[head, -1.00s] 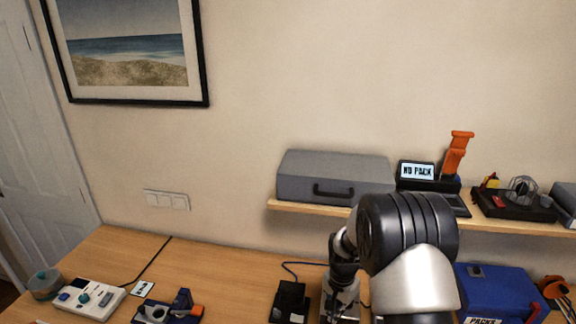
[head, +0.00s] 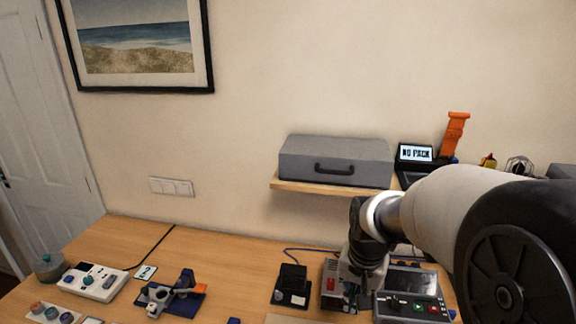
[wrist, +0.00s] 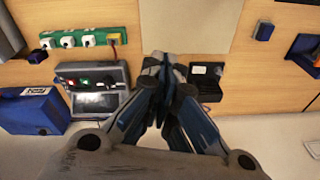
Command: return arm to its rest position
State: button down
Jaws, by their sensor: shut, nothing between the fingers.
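My arm comes in from the right of the head view and bends down over the table. My gripper (head: 352,296) points down above the table between a black device (head: 292,285) and a grey control unit with a screen and coloured buttons (head: 412,292). In the wrist view, my gripper (wrist: 166,68) has its fingers together with nothing between them. The control unit (wrist: 95,88) is on its left and the black device (wrist: 206,80) on its right. The fingers hide part of the table beneath.
A blue box (wrist: 32,110) and a green strip with white sockets (wrist: 90,38) lie left in the wrist view. A shelf (head: 320,189) holds a grey case (head: 336,160) and a NO PACK display (head: 415,153). A blue-and-orange fixture (head: 170,293) lies left on the table.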

jog(key=s+n+t+b, duration=0.2)
jog(key=s+n+b, duration=0.3)
jog(key=s, duration=1.7)
jog(key=b, duration=0.3)
jog(key=shift+s+r+t, duration=0.2)
jog(key=shift+r+t, duration=0.15)
jog(key=shift+t, duration=0.05)
jog(key=shift+d, duration=0.2)
